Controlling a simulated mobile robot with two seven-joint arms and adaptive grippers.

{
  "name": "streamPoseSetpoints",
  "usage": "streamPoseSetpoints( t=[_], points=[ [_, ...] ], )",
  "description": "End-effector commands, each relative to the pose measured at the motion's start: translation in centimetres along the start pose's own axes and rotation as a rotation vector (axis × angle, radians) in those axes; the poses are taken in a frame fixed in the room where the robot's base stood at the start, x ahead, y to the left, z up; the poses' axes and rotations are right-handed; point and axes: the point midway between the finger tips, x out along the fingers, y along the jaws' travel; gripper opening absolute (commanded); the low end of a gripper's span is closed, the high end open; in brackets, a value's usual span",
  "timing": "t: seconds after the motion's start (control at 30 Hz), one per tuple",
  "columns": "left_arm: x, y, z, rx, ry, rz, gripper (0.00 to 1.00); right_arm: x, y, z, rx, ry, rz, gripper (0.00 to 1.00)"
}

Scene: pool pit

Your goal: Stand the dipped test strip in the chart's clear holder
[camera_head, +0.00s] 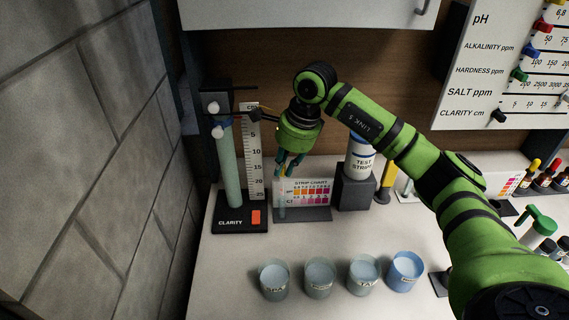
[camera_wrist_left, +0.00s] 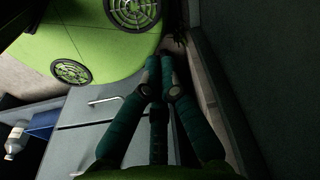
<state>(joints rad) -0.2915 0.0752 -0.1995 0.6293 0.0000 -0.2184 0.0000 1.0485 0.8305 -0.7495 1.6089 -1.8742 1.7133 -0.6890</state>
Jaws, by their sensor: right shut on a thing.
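The strip chart (camera_head: 316,191) stands upright on a dark base against the back of the counter. The clear holder (camera_head: 282,207) is faint, at the chart's left end. My right gripper (camera_head: 289,166) points down just above the chart's left end, shut on the test strip. The strip is thin and partly hidden by the fingers; I cannot tell whether its lower end is inside the holder or in front of it. My left gripper (camera_wrist_left: 160,72) shows only in the left wrist view, its fingers together with nothing visible between them, away from the counter.
The clarity tube stand (camera_head: 240,218) is close left of the chart. The test strips bottle (camera_head: 360,160) stands on a dark block to the right. Several cups, one a blue cup (camera_head: 404,271), line the front. Bare counter lies between the cups and the chart.

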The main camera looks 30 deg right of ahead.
Motion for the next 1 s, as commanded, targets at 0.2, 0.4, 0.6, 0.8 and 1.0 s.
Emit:
streamPoseSetpoints(
  t=[0.2,0.4,0.6,0.8,1.0],
  points=[
    [0.4,0.1,0.8,0.000,-0.012,0.001,0.00,0.5,0.1,-0.1,0.000,0.000,0.000,0.00],
    [0.9,0.1,1.4,0.000,-0.021,0.001,0.00,1.1,0.1,-0.3,0.000,0.000,0.000,0.00],
    [1.4,-0.1,1.5,0.001,-0.023,-0.001,0.00,1.7,0.2,-0.4,0.001,0.000,0.000,0.00],
    [1.8,-0.1,1.6,0.002,-0.023,-0.002,0.00,2.1,0.3,-0.5,0.001,0.000,0.000,0.00],
    [1.8,-0.2,1.6,0.002,-0.023,-0.002,0.00,2.1,0.3,-0.5,0.001,0.000,0.000,0.00]
  ],
)
